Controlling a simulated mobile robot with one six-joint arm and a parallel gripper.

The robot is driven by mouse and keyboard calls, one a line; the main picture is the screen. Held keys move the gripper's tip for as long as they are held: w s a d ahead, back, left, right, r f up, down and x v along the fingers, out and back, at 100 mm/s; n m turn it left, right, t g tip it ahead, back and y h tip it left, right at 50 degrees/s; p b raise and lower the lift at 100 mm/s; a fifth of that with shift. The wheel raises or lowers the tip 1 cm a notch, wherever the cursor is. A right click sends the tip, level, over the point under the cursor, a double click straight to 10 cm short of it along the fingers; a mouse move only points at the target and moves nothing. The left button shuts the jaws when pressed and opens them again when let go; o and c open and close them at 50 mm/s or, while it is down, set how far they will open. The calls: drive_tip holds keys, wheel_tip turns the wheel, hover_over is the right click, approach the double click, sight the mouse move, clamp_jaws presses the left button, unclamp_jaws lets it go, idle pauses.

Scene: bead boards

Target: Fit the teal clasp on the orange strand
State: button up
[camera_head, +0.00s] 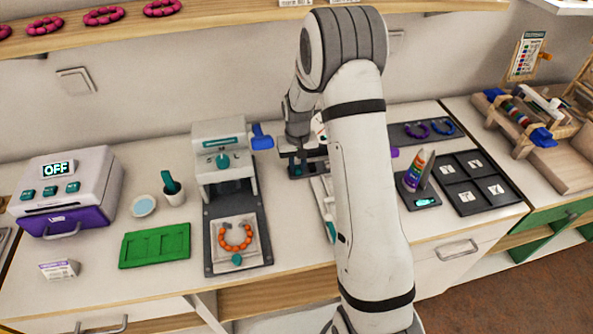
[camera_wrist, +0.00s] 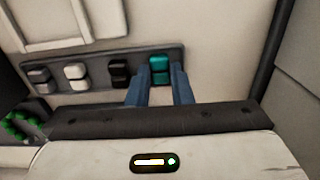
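The orange strand (camera_head: 236,238) lies as an open loop on a white plate in the dark bed of the press in the head view. The teal clasp (camera_wrist: 159,67) sits at the right end of a dark rack (camera_wrist: 103,60) in the wrist view. My gripper (camera_wrist: 161,80) has its two blue fingers apart, pointing at the teal clasp, with a fingertip near each of its sides. I cannot tell whether they touch it.
Grey, white and black clasps (camera_wrist: 119,73) share the rack. Green beads (camera_wrist: 20,126) lie at the left of the wrist view.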

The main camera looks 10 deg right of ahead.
clamp_jaws()
drive_tip(key=shift+r+p, duration=2.05)
drive_tip(key=shift+r, duration=1.6)
